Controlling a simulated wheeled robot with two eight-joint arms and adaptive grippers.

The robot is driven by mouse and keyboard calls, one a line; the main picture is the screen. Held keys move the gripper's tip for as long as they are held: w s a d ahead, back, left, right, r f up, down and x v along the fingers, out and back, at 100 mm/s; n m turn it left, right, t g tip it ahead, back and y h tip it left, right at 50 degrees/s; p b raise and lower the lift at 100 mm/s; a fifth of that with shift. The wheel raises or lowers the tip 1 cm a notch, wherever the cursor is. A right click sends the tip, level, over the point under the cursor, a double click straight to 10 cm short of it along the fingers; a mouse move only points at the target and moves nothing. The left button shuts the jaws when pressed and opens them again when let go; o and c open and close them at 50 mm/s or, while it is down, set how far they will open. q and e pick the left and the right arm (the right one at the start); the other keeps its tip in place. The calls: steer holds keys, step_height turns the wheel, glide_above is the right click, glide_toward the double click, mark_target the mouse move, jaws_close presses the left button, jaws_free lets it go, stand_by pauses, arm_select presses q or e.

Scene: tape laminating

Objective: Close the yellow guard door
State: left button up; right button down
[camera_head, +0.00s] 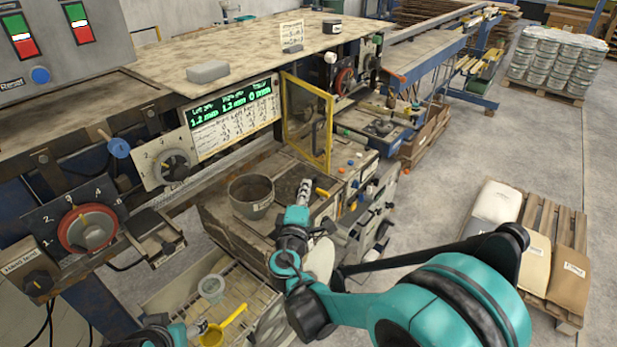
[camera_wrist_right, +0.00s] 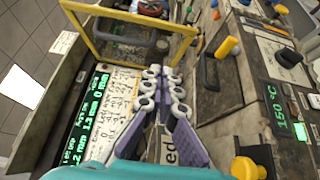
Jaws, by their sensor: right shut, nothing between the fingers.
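The yellow guard door (camera_head: 330,125) is a yellow-framed clear panel with a dark handle. In the head view it stands swung out from the machine, right of the green display. In the right wrist view its frame (camera_wrist_right: 88,30) crosses the top of the picture, just beyond the fingertips. My right gripper (camera_head: 304,187) is shut and empty, below and in front of the door; its fingertips (camera_wrist_right: 164,72) appear apart from the frame, though the depth is hard to judge. My left gripper (camera_head: 199,328) is barely visible at the bottom edge, and its jaws are unclear.
A grey pot (camera_head: 251,196) stands on the worn bench left of my right gripper. A yellow ladle (camera_head: 228,322) and a pale cup (camera_head: 211,288) are low at the front. The green display (camera_head: 235,110) is left of the door. Sacks on a pallet (camera_head: 536,240) stand right.

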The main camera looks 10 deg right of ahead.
glide_toward(324, 155)
steer(key=w+a, duration=0.2)
steer(key=w, duration=0.2)
steer(key=shift+w+d+b, duration=0.2)
steer(key=shift+d, duration=0.5)
steer(key=shift+w+d+b, duration=0.2)
steer(key=shift+d+b, duration=0.05)
steer(key=shift+d, duration=0.4)
steer(key=shift+w+d+b, duration=0.2)
steer(key=shift+d, duration=0.5)
